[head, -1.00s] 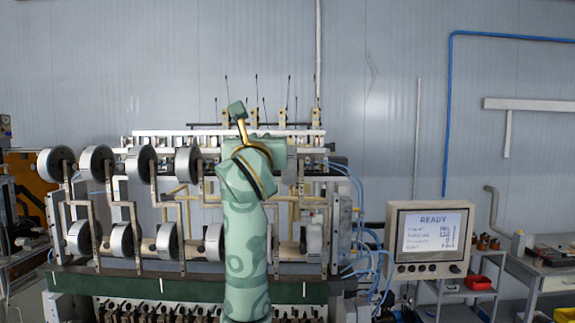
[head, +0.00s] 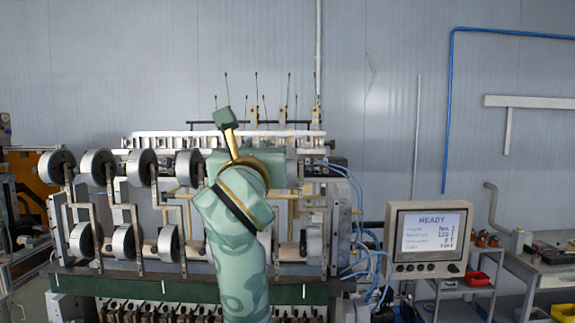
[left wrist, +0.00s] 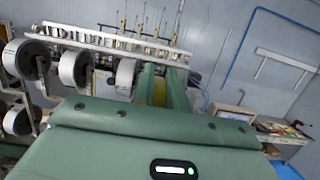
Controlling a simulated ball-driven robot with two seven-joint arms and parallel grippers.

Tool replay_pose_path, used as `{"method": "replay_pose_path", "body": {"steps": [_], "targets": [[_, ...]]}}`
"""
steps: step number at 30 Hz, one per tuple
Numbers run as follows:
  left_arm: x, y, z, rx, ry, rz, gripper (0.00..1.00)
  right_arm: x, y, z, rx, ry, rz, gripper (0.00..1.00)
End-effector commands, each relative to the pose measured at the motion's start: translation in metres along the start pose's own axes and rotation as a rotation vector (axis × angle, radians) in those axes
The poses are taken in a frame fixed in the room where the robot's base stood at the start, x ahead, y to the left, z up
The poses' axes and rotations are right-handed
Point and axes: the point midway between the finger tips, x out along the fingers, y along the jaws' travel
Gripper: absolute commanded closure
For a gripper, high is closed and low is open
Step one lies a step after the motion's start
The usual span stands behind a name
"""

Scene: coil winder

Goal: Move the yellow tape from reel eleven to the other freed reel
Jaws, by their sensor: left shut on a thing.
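My left gripper (left wrist: 162,86) is seen from behind in the left wrist view, its two green fingers pointing at the machine. A yellow piece (left wrist: 158,93), taken as the yellow tape, shows between the fingers, and the gripper is shut on it. In the head view my left arm hides the fingers and the tape. Silver reels stand in an upper row (head: 141,167) and a lower row (head: 123,242) left of the arm. I cannot read any reel numbers, and some reels are hidden by the arm. My right gripper is not in view.
Metal brackets (head: 135,225) stand out between the reels. Blue hoses (head: 358,240) hang at the machine's right side. A control panel (head: 431,240) reading READY stands right of them. A shelf with a red bin (head: 479,279) is further right.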

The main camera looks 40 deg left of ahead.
Motion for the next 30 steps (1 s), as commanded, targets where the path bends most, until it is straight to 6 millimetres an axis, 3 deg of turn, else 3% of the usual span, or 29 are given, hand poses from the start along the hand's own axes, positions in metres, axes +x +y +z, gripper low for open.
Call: {"method": "replay_pose_path", "body": {"steps": [7,16,30], "targets": [[-0.02,0.0,0.007,-0.001,-0.001,-0.001,1.0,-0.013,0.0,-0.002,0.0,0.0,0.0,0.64],[-0.044,0.001,0.009,-0.003,-0.002,0.002,1.0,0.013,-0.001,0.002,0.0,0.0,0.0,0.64],[-0.049,0.001,0.012,0.001,-0.008,0.001,1.0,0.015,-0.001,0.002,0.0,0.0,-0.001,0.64]]}}
